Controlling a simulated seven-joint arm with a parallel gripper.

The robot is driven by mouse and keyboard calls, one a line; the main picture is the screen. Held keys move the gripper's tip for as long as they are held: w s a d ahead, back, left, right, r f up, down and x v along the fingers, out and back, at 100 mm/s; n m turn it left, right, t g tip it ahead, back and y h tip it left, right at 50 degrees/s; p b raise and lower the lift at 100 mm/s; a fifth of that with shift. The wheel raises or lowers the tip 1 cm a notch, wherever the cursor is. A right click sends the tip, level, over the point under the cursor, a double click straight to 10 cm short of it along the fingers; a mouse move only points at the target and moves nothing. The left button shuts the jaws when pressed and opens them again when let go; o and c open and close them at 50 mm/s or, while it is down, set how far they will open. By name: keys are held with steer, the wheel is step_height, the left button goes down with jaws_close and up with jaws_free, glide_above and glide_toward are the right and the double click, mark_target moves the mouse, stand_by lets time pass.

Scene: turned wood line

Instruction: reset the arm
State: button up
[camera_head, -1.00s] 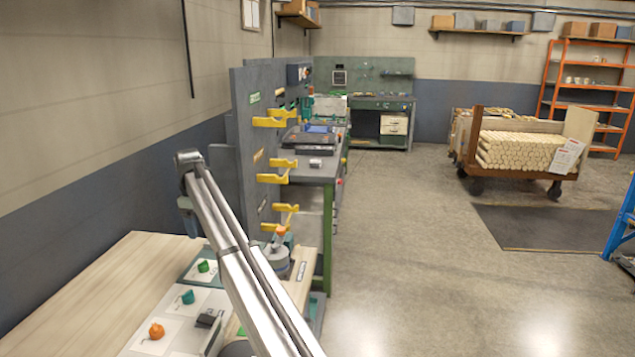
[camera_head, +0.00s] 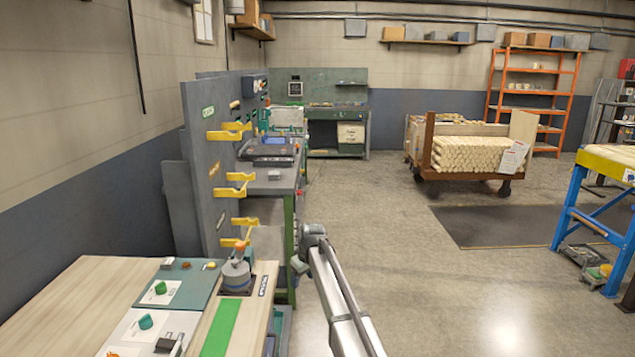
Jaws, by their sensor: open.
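My arm (camera_head: 340,305) rises from the bottom edge, right of the near wooden bench (camera_head: 60,300). Its grey upper joint (camera_head: 310,245) stands in front of the green-legged bench and the open floor. My gripper and its fingertips do not show in this view. No held object shows.
The near bench carries a grey-green board with a green piece (camera_head: 160,287), a teal piece (camera_head: 146,321) and a grey round device (camera_head: 237,275). Yellow hooks (camera_head: 240,192) stick out from an upright panel. A loaded wood cart (camera_head: 470,155) stands beyond. The floor (camera_head: 390,230) is open.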

steer(key=s+d+f+m+g, duration=0.1)
steer(key=s+d+f, duration=0.4)
steer(key=s+f, duration=0.5)
steer(key=s+d+f+m+g+h, duration=0.15)
steer(key=s+d+f, duration=0.25)
steer(key=s+f, duration=0.55)
steer(key=s+d+f+m+g, duration=0.2)
steer(key=s+d+f, duration=0.4)
steer(key=f, duration=0.7)
steer(key=s+d+f+m+g, duration=0.1)
steer(key=s+d+f, duration=0.1)
steer(key=s, duration=1.1)
steer(key=s+d+f+m+g, duration=0.1)
steer(key=s+f, duration=0.4)
steer(key=s, duration=0.8)
steer(key=s+d+f+m+g, duration=0.2)
steer(key=s+d+f+g, duration=0.1)
steer(key=s, duration=1)
steer(key=shift+s+d+f, duration=0.3)
steer(key=shift+d+f, duration=0.05)
steer(key=shift+d, duration=0.1)
steer(key=shift+c, duration=0.2)
